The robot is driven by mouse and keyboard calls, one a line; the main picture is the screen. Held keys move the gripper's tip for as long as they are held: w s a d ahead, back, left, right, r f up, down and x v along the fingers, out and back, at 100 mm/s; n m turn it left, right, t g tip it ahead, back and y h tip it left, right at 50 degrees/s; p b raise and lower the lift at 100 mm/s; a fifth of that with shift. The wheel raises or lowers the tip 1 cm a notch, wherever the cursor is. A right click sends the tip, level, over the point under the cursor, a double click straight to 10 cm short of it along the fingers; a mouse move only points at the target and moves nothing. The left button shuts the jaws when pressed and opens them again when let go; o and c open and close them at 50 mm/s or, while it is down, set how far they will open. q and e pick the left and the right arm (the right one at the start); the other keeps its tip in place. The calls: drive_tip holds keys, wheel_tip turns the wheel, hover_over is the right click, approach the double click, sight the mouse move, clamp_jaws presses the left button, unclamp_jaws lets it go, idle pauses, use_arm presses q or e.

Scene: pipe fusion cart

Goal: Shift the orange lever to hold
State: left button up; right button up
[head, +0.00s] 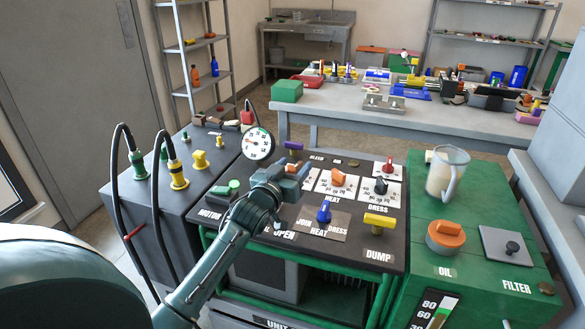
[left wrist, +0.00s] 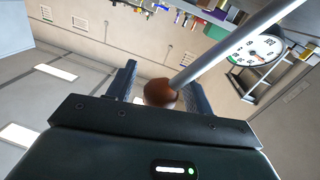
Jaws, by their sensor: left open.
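My left gripper (head: 292,180) is over the back left part of the dark panel, with its fingers pointing right. In the left wrist view its two fingers (left wrist: 160,85) stand apart, with a brownish-orange ball knob (left wrist: 160,93) between them, on a pale round rod that slants up to the right. The knob seems to be the orange lever's end; I cannot tell whether a finger touches it. In the head view a small orange piece (head: 291,167) shows beside the fingers, and the gripper hides much of that spot. I cannot make out a hold label. My right gripper is not in view.
Close around are a round gauge (head: 258,144), a purple handle (head: 291,147), an orange heat knob (head: 338,177), a blue knob (head: 324,212) and a yellow dump handle (head: 380,221). Cables arch over the left cabinet. A clear jug (head: 447,172) stands on the green cabinet.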

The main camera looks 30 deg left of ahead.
use_arm(q)
clamp_jaws()
idle(0.4)
